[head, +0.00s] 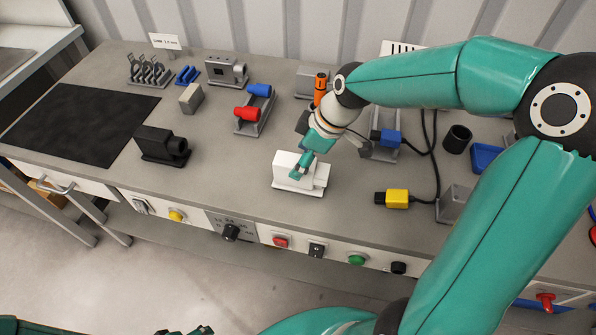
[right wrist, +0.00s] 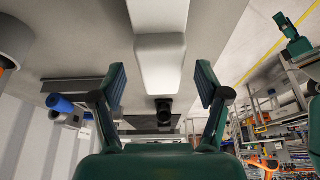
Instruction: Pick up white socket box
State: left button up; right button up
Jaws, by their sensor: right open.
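The white socket box (head: 317,177) stands on the grey bench top near its front edge. My right gripper (head: 306,160) reaches down over it and hides part of its top. In the right wrist view the white box (right wrist: 160,62) lies between the two spread fingers of my right gripper (right wrist: 160,82), with a visible gap on each side. The right gripper is open and empty. A small green part of my left arm (right wrist: 296,40) shows at the upper right of the wrist view; its jaws are too small to judge.
A black motor-like block (head: 160,146) stands left of the box, and a red-and-blue connector fixture (head: 253,112) behind it. A yellow plug (head: 397,197) with a black cable lies to the right. Buttons and switches (head: 281,241) line the front panel. Bench top around the box is clear.

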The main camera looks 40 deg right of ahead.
jog(key=x, duration=0.5)
jog(key=shift+p, duration=0.3)
jog(key=c, duration=1.4)
